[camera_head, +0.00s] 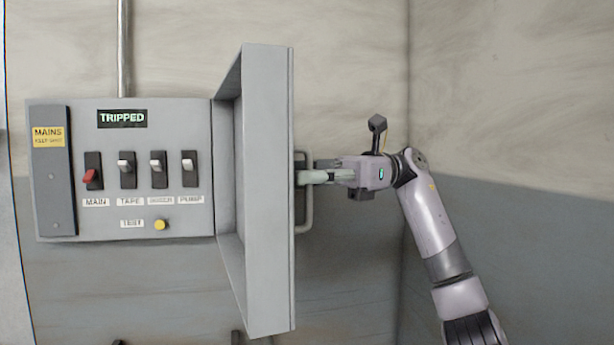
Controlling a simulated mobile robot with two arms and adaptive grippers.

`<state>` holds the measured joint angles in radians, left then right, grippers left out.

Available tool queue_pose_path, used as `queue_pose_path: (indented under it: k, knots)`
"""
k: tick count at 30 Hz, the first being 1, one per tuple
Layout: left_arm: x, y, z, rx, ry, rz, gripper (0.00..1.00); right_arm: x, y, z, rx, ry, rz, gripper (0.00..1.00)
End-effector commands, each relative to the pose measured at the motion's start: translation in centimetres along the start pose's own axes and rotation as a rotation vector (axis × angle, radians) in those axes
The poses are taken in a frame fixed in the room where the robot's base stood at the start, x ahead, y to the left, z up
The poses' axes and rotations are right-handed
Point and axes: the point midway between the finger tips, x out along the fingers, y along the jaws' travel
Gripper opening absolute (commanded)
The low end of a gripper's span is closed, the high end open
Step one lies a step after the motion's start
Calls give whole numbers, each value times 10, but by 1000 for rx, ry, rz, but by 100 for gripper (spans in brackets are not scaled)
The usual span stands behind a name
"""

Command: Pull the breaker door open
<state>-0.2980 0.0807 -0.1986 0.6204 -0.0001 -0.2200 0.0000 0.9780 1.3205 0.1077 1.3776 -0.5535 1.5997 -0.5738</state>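The breaker door (268,190) is a grey, shallow box-like cover. It stands swung out from the panel, about edge-on to me, with its inner side facing left. A grey bar handle (308,212) is on its outer right face. My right gripper (310,176) reaches in from the right, its fingers around the upper middle of the handle, one in front and one behind. It looks shut on the bar; the near finger hides part of it. My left gripper is not in view.
The breaker panel (180,110) is on the wall to the left, with a "TRIPPED" display (122,119), a red-tipped main switch (92,172), several white-tipped switches and a yellow button (160,225).

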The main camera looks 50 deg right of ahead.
Motion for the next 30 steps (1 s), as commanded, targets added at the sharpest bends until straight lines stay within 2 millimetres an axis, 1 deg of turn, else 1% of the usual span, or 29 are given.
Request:
queue_pose_path:
  k: [4, 7, 11, 14, 20, 24, 30]
  knots:
    - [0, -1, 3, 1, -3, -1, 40, -3, 0, 0, 0, -1, -1, 18]
    - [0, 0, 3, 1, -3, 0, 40, -14, -1, 1, 1, -2, -2, 18]
    - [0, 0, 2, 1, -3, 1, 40, -39, 0, 2, -1, -5, -4, 18]
    - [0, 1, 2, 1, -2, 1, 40, -63, 1, 2, -3, -6, -3, 18]
    - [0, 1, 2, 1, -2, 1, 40, -92, 1, 2, -3, -6, 0, 18]
    - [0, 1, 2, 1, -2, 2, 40, -105, 0, 1, -2, -3, -1, 18]
    - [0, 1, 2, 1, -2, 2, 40, -116, 0, 0, -2, -1, 0, 18]
